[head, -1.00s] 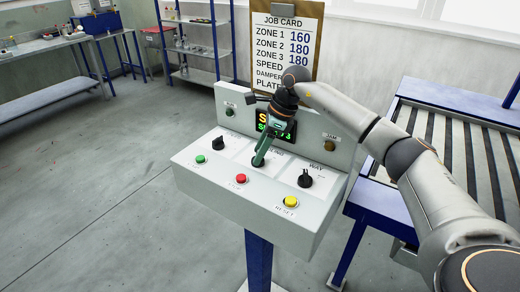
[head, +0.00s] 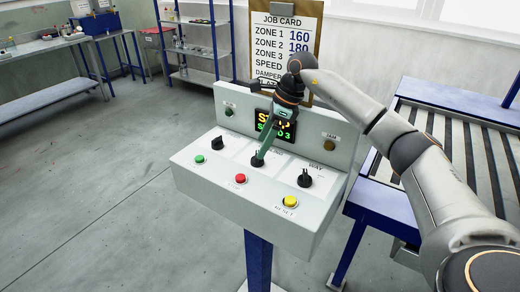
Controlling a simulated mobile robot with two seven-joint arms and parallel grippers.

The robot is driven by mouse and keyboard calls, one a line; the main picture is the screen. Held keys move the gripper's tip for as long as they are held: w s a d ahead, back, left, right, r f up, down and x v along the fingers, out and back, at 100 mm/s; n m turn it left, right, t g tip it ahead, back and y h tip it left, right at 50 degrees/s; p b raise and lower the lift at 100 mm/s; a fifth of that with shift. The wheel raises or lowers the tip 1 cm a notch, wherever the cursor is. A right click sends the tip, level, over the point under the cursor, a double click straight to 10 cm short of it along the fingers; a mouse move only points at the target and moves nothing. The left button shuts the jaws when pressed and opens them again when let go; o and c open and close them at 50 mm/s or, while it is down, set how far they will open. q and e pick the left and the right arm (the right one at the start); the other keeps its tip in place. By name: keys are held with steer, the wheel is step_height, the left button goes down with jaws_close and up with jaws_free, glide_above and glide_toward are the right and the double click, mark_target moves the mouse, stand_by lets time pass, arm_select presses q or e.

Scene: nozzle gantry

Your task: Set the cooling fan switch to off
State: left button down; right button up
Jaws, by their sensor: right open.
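A white control box (head: 235,203) on a blue post carries three black rotary knobs: a left knob (head: 218,143), a middle knob (head: 257,161) and a right knob (head: 305,178). Their labels are too small or hidden to read fully, so I cannot tell which is the cooling fan switch. My right gripper (head: 263,153) is open, with its green fingers pointing down at the middle knob. I cannot tell whether the fingers touch it. The gripper partly covers the middle knob's label and the display (head: 275,125). My left gripper is out of view.
Green (head: 200,158), red (head: 240,178) and yellow (head: 290,201) buttons line the box's front. A job card (head: 285,45) stands behind. A slatted conveyor (head: 450,130) is at the right. Open floor lies to the left.

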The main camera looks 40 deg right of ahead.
steer(key=v, duration=0.9)
steer(key=shift+s+r, duration=0.1)
steer(key=shift+s, duration=0.05)
